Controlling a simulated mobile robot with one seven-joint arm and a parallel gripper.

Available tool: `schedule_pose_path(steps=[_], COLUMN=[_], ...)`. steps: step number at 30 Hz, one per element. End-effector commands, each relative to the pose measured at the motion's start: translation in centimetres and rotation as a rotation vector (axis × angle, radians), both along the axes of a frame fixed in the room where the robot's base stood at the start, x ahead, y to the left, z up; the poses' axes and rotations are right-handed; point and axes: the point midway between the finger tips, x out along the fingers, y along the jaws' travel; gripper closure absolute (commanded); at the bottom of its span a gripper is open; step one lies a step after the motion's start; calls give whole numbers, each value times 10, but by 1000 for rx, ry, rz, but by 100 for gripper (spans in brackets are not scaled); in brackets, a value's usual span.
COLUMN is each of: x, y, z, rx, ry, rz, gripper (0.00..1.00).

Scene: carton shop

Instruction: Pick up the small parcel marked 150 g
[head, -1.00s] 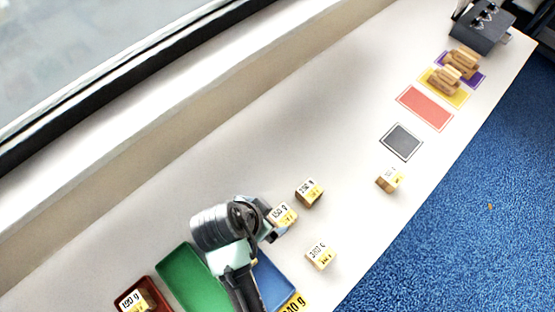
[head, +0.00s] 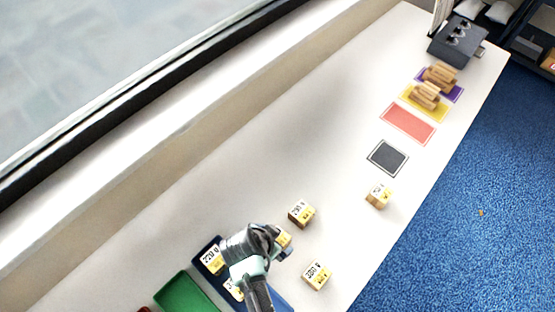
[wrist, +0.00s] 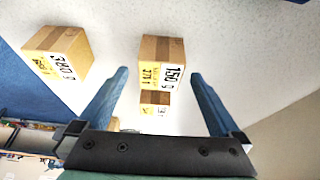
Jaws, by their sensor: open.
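The small parcel marked 150 g (wrist: 163,62) is a brown carton with a tape strip and a white and yellow label. In the wrist view it lies on the white table, ahead of and between my fingertips. No contact shows. My gripper (wrist: 159,75) is open and empty. In the head view my gripper (head: 284,249) reaches down by this parcel (head: 285,237) and hides most of it.
A parcel marked 380 g (wrist: 58,55) lies to the left in the wrist view. Another parcel (wrist: 155,98) shows below the 150 g one. In the head view a parcel (head: 378,196) lies farther right. A blue tray (head: 201,243) and green tray (head: 185,296) are near my arm.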

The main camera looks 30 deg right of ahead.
Motion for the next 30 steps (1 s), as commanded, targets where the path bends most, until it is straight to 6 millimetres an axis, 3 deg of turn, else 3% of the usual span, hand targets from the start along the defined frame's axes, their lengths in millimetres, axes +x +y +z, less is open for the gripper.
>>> schedule_pose_path(steps=[7, 17, 30], x=[4, 4, 4], y=[-9, -10, -10], z=[-22, -26, -25], rx=[0, 0, 0], ry=[0, -1, 0], rz=[0, 0, 0], gripper=[0, 2, 81])
